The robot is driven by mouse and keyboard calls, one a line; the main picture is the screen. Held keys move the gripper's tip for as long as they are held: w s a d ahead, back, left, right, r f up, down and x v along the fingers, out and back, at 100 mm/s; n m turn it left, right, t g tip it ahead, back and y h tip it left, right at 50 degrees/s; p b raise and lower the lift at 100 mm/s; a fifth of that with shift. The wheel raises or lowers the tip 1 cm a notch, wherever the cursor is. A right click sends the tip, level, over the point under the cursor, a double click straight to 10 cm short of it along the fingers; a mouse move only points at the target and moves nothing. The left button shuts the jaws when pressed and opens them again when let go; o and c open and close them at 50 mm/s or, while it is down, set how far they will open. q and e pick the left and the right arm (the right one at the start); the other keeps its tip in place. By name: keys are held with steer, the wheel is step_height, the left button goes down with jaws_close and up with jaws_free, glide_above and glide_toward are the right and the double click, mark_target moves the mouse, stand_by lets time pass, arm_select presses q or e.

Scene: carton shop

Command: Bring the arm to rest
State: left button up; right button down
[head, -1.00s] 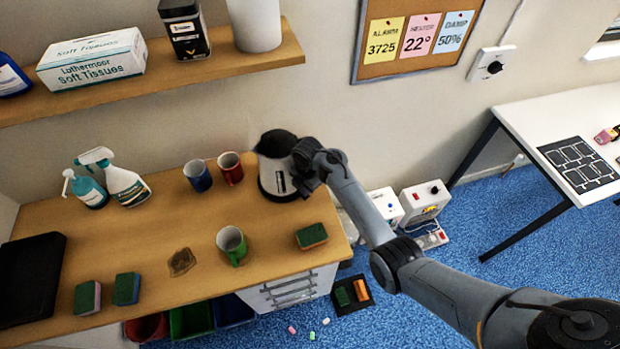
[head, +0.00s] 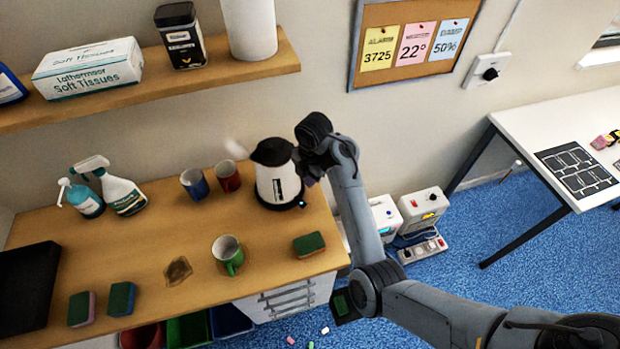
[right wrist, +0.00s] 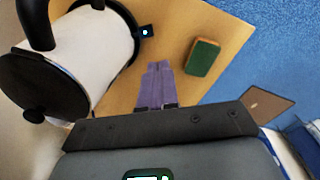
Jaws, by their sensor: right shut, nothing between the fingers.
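My right gripper shows in the head view (head: 308,176) just right of the kettle, at the end of my raised arm. In the right wrist view its purple fingers (right wrist: 157,82) are together with nothing between them. The white and black kettle (head: 277,186) stands upright at the back right of the wooden counter (head: 165,235). In the right wrist view the kettle (right wrist: 85,60) is left of the fingers, apart from them, with a small light lit at its base. My left gripper is not in view.
Blue (head: 195,184), red (head: 228,177) and green (head: 229,256) mugs stand left of the kettle. A green-topped sponge (head: 309,244) lies near the counter's right edge. A shelf (head: 220,78) hangs above. Blue floor (head: 490,225) is open to the right.

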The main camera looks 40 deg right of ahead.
stand_by(0.4)
steer(key=s+f+m+t+h, duration=0.1)
steer(key=s+f+m, duration=0.35)
steer(key=s, duration=0.25)
steer(key=s+f+m, duration=0.3)
steer(key=s+m, duration=0.2)
steer(key=s, duration=0.2)
steer(key=s+a+r+m+t, duration=0.1)
steer(key=s+a+m, duration=0.3)
steer(key=s, duration=0.4)
steer(key=s+a+r+m+t+y, duration=0.1)
steer(key=s+a+m, duration=0.3)
steer(key=s, duration=0.4)
steer(key=shift+m, duration=0.45)
